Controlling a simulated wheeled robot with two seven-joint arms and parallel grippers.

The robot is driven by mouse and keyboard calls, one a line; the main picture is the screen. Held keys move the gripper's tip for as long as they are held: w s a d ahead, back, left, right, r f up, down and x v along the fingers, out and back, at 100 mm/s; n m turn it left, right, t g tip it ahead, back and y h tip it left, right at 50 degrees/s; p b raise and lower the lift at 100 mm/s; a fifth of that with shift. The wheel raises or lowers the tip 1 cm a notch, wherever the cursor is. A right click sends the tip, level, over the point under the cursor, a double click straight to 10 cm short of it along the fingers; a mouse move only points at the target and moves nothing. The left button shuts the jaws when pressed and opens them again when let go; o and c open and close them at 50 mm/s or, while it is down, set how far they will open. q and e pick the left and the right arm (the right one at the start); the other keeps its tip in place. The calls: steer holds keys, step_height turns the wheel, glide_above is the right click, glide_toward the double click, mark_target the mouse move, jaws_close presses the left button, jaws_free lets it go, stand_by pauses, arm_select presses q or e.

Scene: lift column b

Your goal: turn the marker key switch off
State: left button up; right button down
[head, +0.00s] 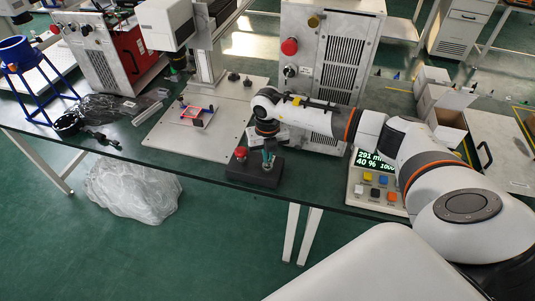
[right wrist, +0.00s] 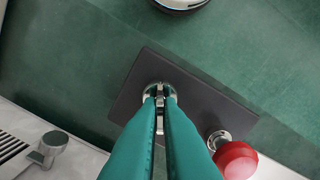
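The key switch is a round metal lock with a key (right wrist: 159,108) on a dark box (head: 246,175), beside a red mushroom button (head: 240,153). In the right wrist view the button (right wrist: 236,160) is at the lower right and the dark box top (right wrist: 190,95) lies under the fingers. My right gripper (head: 268,162) points down over the box. In the right wrist view its teal fingers (right wrist: 161,96) are closed on the key, which shows as a thin metal strip between the tips. The lock is partly hidden by the fingers. My left gripper is not in view.
A cabinet (head: 342,72) with vents stands behind my right arm. A control panel (head: 376,193) with a green readout stands to the right. The marker's base plate (head: 225,118) holds a small red fixture (head: 197,116). The bench's front edge is close to the box.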

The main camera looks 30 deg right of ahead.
steer(key=shift+n, duration=0.3)
steer(key=shift+f+n+b, duration=0.1)
steer(key=shift+n+b, duration=0.7)
steer(key=n+b, duration=0.3)
steer(key=n, duration=0.1)
steer(key=n+b, duration=0.2)
steer(key=n, duration=0.2)
steer(key=shift+n+b, duration=0.55)
steer(key=shift+n, duration=0.35)
steer(key=shift+r, duration=0.2)
steer(key=c, duration=1.6)
jaws_free()
